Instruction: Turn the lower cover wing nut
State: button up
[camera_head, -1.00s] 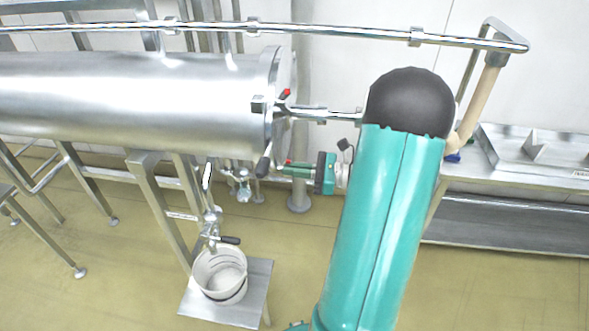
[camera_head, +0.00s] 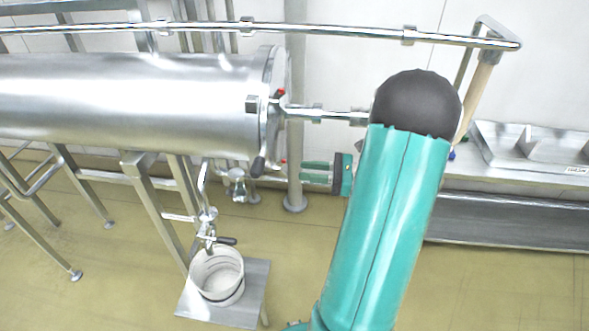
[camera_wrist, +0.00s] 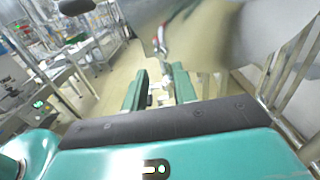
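The steel cylinder's round end cover (camera_head: 281,75) faces right in the head view. A small red spot (camera_head: 283,162) shows at its lower edge, where the lower wing nut seems to be; its shape is too small to tell.
A horizontal steel rod (camera_head: 325,115) extends right from the cover above my gripper. A white bucket (camera_head: 205,283) stands on a low metal stand below a valve. A steel pole (camera_head: 296,195) stands behind. A steel bench (camera_head: 500,215) is at right.

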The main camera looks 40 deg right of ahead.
jog(key=v, duration=0.8)
jog(key=shift+s, duration=0.2)
jog(key=shift+d, duration=0.1)
